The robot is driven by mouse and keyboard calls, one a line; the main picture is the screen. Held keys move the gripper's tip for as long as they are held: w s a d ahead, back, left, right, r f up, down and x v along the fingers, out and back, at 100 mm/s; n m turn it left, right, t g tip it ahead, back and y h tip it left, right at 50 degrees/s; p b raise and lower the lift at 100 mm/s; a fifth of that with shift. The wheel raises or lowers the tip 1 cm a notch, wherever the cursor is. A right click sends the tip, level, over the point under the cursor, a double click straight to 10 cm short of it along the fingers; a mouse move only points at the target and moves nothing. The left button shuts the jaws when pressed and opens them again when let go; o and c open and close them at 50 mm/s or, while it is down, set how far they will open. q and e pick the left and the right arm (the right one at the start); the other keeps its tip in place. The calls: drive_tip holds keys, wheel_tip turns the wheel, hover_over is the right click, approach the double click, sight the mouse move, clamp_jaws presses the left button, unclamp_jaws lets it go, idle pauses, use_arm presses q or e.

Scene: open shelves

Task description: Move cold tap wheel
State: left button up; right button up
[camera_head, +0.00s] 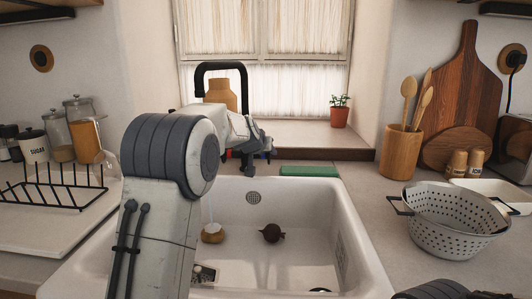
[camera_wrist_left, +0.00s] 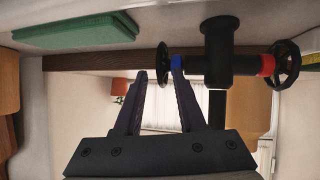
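The cold tap wheel (camera_wrist_left: 163,60) is a dark wheel beside a blue band on the black tap (camera_wrist_left: 218,55) in the left wrist view, which looks upside down. My left gripper (camera_wrist_left: 160,75) is open, its two fingertips apart with the wheel showing between them. I cannot tell whether they touch it. A red band and a second wheel (camera_wrist_left: 286,62) are at the tap's other end. In the head view, my left arm hides most of the tap; its black spout (camera_head: 221,66) arches above. The left gripper (camera_head: 258,160) is behind the sink. My right gripper is out of view.
The white sink (camera_head: 345,225) holds a potato (camera_head: 212,233) and a dark round vegetable (camera_head: 272,233). A thin pale line, perhaps water, falls to the potato. A green block (camera_head: 310,171) lies behind the sink. A colander (camera_head: 450,220) stands right; a dish rack (camera_head: 60,190) left.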

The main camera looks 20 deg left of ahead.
use_arm(q)
drive_tip(key=v, duration=1)
drive_tip(key=shift+s+b, duration=0.2)
drive_tip(key=shift+b, duration=0.1)
drive_tip(key=shift+r, duration=0.15)
